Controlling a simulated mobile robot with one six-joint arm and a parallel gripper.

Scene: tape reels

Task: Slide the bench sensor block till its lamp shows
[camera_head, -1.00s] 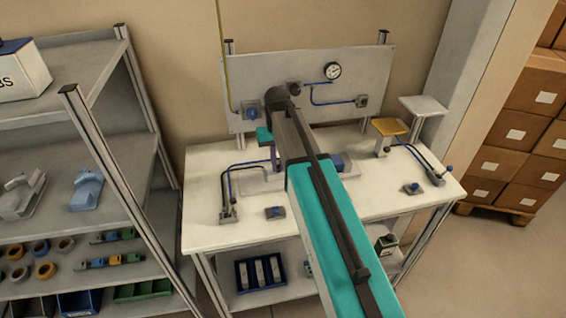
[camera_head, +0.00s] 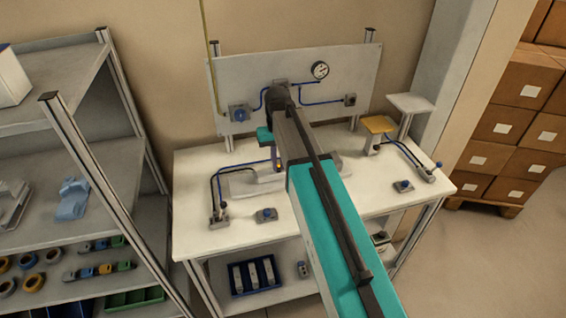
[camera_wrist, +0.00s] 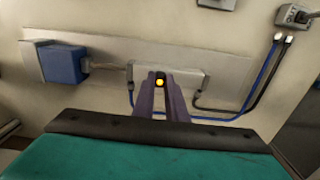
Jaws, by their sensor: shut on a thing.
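In the wrist view the sensor block (camera_wrist: 159,75) is a small dark piece at the near edge of a light grey cylinder body (camera_wrist: 190,76). A round yellow lamp shows bright on it. My gripper (camera_wrist: 160,84) is shut on the block, with a purple-grey finger on each side. A rod joins the cylinder to a blue block (camera_wrist: 63,65) at the left of that view. In the head view my arm covers most of the cylinder and the gripper. A small yellow spot shows beside my arm there.
Blue and black hoses (camera_wrist: 262,82) run from the cylinder close to my fingers. The white bench (camera_head: 240,236) has a back panel with a gauge (camera_head: 320,70), small blue-knobbed fittings (camera_head: 266,215) and a yellow-topped stand (camera_head: 378,124). A shelf rack (camera_head: 60,115) stands left.

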